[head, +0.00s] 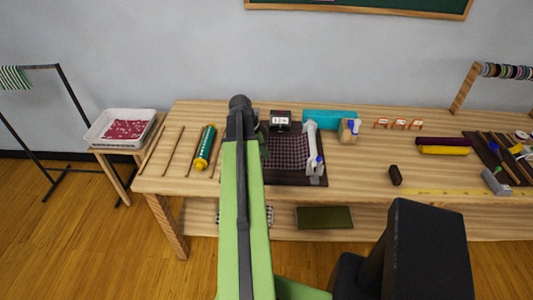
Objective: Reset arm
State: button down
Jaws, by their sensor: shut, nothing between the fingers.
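My green arm reaches up the middle of the head view, out over the wooden table (365,150). Its dark end, which looks like my gripper (240,108), is over the back part of the table, left of a dark tray with a checked cloth (288,152). The gripper appears shut and holds nothing. The arm hides the table beneath it and the tray's left edge.
A green-yellow tube (205,148) and thin sticks lie at left. A white tray (122,128) stands on a side stand. A teal box (330,119), a dark block (395,175) and rolls (444,150) occupy the table. Bare wood shows right of centre.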

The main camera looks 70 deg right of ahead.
jog(key=p+v, duration=0.2)
jog(key=v, duration=0.2)
jog(key=shift+w+a+r+p, duration=0.1)
jog(key=shift+r+p, duration=0.25)
jog(key=shift+r, duration=0.05)
